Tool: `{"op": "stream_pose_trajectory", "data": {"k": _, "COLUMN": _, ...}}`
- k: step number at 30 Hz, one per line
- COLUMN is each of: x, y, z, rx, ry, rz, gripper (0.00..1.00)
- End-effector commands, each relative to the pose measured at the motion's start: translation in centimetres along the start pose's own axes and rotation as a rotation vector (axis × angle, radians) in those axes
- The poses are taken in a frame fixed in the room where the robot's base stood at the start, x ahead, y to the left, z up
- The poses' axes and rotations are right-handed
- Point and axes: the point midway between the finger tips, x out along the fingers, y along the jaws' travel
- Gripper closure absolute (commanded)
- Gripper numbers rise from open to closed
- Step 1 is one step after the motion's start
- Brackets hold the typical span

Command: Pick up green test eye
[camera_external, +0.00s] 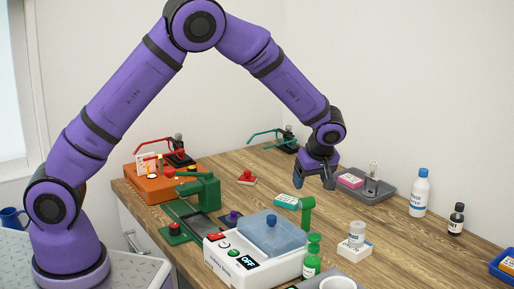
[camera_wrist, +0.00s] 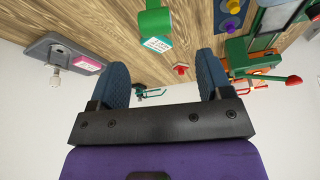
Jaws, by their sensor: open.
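My gripper (camera_external: 313,181) is open and empty above the back half of the wooden table, with its fingers pointing down. In the wrist view both blue-grey fingers show with a gap between them (camera_wrist: 162,62). I cannot tell for sure which green thing is the green test eye. Nothing touches the fingers.
A grey tray (camera_external: 388,190) with a pink box is right of my gripper. A green press (camera_external: 203,190), a red piece (camera_external: 247,178) and a purple piece (camera_external: 232,217) stand left. A white machine with a blue lid (camera_external: 268,234) is in front. Bottles (camera_external: 420,192) stand right.

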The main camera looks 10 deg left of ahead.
Motion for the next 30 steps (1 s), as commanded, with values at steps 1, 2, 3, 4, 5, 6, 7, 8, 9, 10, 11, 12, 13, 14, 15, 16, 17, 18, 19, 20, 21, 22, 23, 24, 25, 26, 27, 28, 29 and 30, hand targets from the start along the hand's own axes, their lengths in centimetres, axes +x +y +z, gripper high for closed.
{"op": "stream_pose_trajectory", "data": {"k": 1, "x": 0.5, "y": 0.0, "z": 0.0, "rx": 0.0, "ry": 0.001, "rz": -0.002, "gripper": 0.28}}
{"op": "stream_pose_trajectory", "data": {"k": 2, "x": 0.8, "y": 0.0, "z": 0.0, "rx": 0.0, "ry": 0.001, "rz": -0.003, "gripper": 0.28}}
{"op": "stream_pose_trajectory", "data": {"k": 3, "x": 1.2, "y": -0.1, "z": -0.1, "rx": 0.0, "ry": 0.001, "rz": -0.004, "gripper": 0.28}}
{"op": "stream_pose_trajectory", "data": {"k": 4, "x": 1.6, "y": -0.1, "z": -0.1, "rx": 0.0, "ry": 0.001, "rz": -0.003, "gripper": 0.28}}
{"op": "stream_pose_trajectory", "data": {"k": 5, "x": 2.1, "y": -0.1, "z": -0.1, "rx": 0.0, "ry": 0.001, "rz": -0.003, "gripper": 0.28}}
{"op": "stream_pose_trajectory", "data": {"k": 6, "x": 2.7, "y": -0.1, "z": -0.1, "rx": 0.0, "ry": 0.001, "rz": -0.004, "gripper": 0.28}}
{"op": "stream_pose_trajectory", "data": {"k": 7, "x": 3.2, "y": -0.1, "z": -0.1, "rx": 0.0, "ry": 0.001, "rz": -0.005, "gripper": 0.28}}
{"op": "stream_pose_trajectory", "data": {"k": 8, "x": 3.7, "y": -0.1, "z": -0.1, "rx": 0.0, "ry": 0.0, "rz": -0.005, "gripper": 0.28}}
{"op": "stream_pose_trajectory", "data": {"k": 9, "x": 4.2, "y": -0.1, "z": -0.1, "rx": -0.001, "ry": 0.0, "rz": -0.004, "gripper": 0.28}}
{"op": "stream_pose_trajectory", "data": {"k": 10, "x": 4.6, "y": -0.1, "z": -0.1, "rx": -0.001, "ry": 0.0, "rz": -0.004, "gripper": 0.28}}
{"op": "stream_pose_trajectory", "data": {"k": 11, "x": 4.9, "y": -0.1, "z": -0.1, "rx": -0.001, "ry": 0.0, "rz": -0.004, "gripper": 0.28}}
{"op": "stream_pose_trajectory", "data": {"k": 12, "x": 5.1, "y": -0.1, "z": 0.0, "rx": 0.0, "ry": 0.0, "rz": -0.003, "gripper": 0.28}}
{"op": "stream_pose_trajectory", "data": {"k": 13, "x": 5.3, "y": 0.0, "z": 0.0, "rx": 0.0, "ry": -0.001, "rz": -0.002, "gripper": 0.28}}
{"op": "stream_pose_trajectory", "data": {"k": 14, "x": 5.4, "y": 0.0, "z": 0.0, "rx": 0.0, "ry": -0.001, "rz": -0.002, "gripper": 0.28}}
{"op": "stream_pose_trajectory", "data": {"k": 15, "x": 5.6, "y": 0.0, "z": 0.0, "rx": -0.001, "ry": -0.001, "rz": -0.002, "gripper": 0.28}}
{"op": "stream_pose_trajectory", "data": {"k": 16, "x": 5.8, "y": 0.1, "z": 0.0, "rx": -0.001, "ry": -0.001, "rz": -0.002, "gripper": 0.28}}
{"op": "stream_pose_trajectory", "data": {"k": 17, "x": 6.0, "y": 0.1, "z": 0.0, "rx": -0.001, "ry": -0.001, "rz": -0.002, "gripper": 0.28}}
{"op": "stream_pose_trajectory", "data": {"k": 18, "x": 6.3, "y": 0.1, "z": 0.0, "rx": -0.001, "ry": 0.0, "rz": -0.003, "gripper": 0.28}}
{"op": "stream_pose_trajectory", "data": {"k": 19, "x": 6.7, "y": 0.2, "z": 0.1, "rx": -0.001, "ry": 0.0, "rz": -0.003, "gripper": 0.28}}
{"op": "stream_pose_trajectory", "data": {"k": 20, "x": 7.1, "y": 0.2, "z": 0.1, "rx": 0.0, "ry": 0.0, "rz": -0.004, "gripper": 0.28}}
{"op": "stream_pose_trajectory", "data": {"k": 21, "x": 7.7, "y": 0.4, "z": 0.1, "rx": 0.0, "ry": 0.0, "rz": -0.004, "gripper": 0.28}}
{"op": "stream_pose_trajectory", "data": {"k": 22, "x": 8.1, "y": 0.5, "z": 0.2, "rx": 0.0, "ry": 0.0, "rz": -0.003, "gripper": 0.28}}
{"op": "stream_pose_trajectory", "data": {"k": 23, "x": 8.6, "y": 0.5, "z": 0.3, "rx": 0.001, "ry": 0.0, "rz": -0.003, "gripper": 0.28}}
{"op": "stream_pose_trajectory", "data": {"k": 24, "x": 9.2, "y": 0.5, "z": 0.3, "rx": 0.0, "ry": 0.0, "rz": -0.004, "gripper": 0.28}}
{"op": "stream_pose_trajectory", "data": {"k": 25, "x": 9.5, "y": 0.5, "z": 0.3, "rx": 0.0, "ry": -0.001, "rz": -0.004, "gripper": 0.28}}
{"op": "stream_pose_trajectory", "data": {"k": 26, "x": 9.8, "y": 0.5, "z": 0.3, "rx": 0.0, "ry": -0.001, "rz": -0.003, "gripper": 0.28}}
{"op": "stream_pose_trajectory", "data": {"k": 27, "x": 10.2, "y": 0.5, "z": 0.3, "rx": -0.001, "ry": -0.001, "rz": -0.002, "gripper": 0.28}}
{"op": "stream_pose_trajectory", "data": {"k": 28, "x": 10.3, "y": 0.5, "z": 0.3, "rx": -0.001, "ry": -0.001, "rz": -0.001, "gripper": 0.28}}
{"op": "stream_pose_trajectory", "data": {"k": 29, "x": 10.5, "y": 0.5, "z": 0.3, "rx": -0.001, "ry": -0.001, "rz": -0.001, "gripper": 0.28}}
{"op": "stream_pose_trajectory", "data": {"k": 30, "x": 10.5, "y": 0.5, "z": 0.3, "rx": 0.0, "ry": -0.001, "rz": -0.001, "gripper": 0.28}}
